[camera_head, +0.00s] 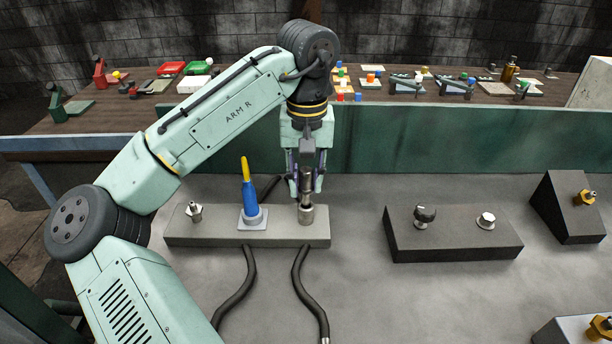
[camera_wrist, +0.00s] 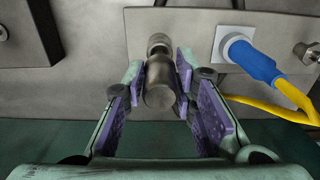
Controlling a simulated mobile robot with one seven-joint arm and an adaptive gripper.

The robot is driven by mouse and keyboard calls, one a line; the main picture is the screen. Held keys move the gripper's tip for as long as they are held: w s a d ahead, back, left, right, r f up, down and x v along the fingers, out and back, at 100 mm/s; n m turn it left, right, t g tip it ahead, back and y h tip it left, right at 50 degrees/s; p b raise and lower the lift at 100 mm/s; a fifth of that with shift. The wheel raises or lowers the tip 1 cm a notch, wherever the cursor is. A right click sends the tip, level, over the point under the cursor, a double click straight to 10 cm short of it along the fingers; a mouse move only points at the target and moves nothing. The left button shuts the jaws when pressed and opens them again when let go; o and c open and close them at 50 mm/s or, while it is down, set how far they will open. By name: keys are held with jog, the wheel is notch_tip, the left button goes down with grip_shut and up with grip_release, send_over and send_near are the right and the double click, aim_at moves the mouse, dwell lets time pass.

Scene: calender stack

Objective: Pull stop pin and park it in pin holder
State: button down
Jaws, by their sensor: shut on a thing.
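My gripper (camera_head: 306,183) points down over the right end of a grey bar block (camera_head: 180,238). Its purple-padded fingers, also in the wrist view (camera_wrist: 160,95), are shut on a grey metal cylinder (camera_wrist: 160,88). That cylinder (camera_head: 306,196) stands upright at a round metal socket (camera_head: 306,215) on the block; I cannot tell whether it is seated or lifted slightly. It may be the stop pin, but no label shows. A dark block (camera_head: 450,245) at right carries a black knob (camera_head: 425,214) and a hex-headed metal fitting (camera_head: 486,220). I cannot identify the pin holder for certain.
A blue connector with a yellow cable (camera_head: 249,195) stands left of my gripper, with a small metal fitting (camera_head: 194,212) further left. Black hoses (camera_head: 305,280) lie in front. A black wedge (camera_head: 565,210) stands far right. A green wall (camera_head: 440,140) runs behind.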

aim_at(306, 193)
jog(key=shift+f+b, duration=0.85)
jog(key=shift+f, duration=1)
jog(key=c, duration=1.2)
grip_release()
jog(key=shift+o, duration=1.2)
